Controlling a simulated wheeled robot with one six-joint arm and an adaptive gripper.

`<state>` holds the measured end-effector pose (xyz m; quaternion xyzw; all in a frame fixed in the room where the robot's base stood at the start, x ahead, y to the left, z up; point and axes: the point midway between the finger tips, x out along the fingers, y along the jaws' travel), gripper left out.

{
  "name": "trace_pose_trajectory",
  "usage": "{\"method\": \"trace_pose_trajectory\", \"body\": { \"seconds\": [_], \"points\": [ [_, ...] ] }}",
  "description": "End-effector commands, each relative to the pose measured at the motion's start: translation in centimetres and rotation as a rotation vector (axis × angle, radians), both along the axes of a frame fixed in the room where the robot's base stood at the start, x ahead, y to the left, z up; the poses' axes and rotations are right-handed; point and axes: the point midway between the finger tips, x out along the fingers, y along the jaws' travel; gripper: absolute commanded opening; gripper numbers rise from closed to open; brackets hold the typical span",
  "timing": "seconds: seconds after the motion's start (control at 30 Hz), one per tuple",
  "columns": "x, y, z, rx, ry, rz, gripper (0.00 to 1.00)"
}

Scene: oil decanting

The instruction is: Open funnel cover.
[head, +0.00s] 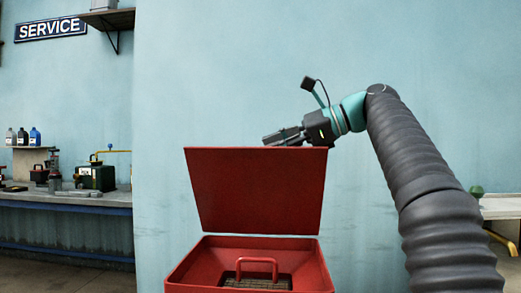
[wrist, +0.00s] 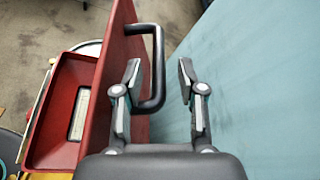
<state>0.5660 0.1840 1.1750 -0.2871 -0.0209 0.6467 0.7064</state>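The red funnel (head: 241,250) stands in front of the wall, with a grate and a small red handle (head: 257,266) inside it. Its red cover (head: 255,188) is raised to near upright along the back edge. In the wrist view the cover (wrist: 121,60) shows edge-on, with a black bar handle (wrist: 158,65) on its outer face. My gripper (head: 285,136) is at the cover's top edge, behind it. In the wrist view the fingers (wrist: 158,75) are spread, one on each side of the handle's outer bar. The fingers do not appear closed on the handle.
The pale blue wall (wrist: 260,80) is close beside my gripper on the right of the wrist view. A workbench (head: 70,203) with bottles and equipment stands at the left. Another table (head: 500,208) is at the right, partly behind my arm.

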Motion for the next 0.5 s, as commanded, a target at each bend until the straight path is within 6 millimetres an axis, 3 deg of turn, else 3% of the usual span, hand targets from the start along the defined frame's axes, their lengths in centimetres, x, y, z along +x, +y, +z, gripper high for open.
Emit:
{"method": "trace_pose_trajectory", "body": {
  "seconds": [0.2, 0.5],
  "points": [
    [-0.3, -2.8, 0.9, -0.001, -0.001, -0.003, 0.40],
    [-0.6, -3.8, 1.3, -0.001, 0.000, -0.001, 0.40]
  ]
}}
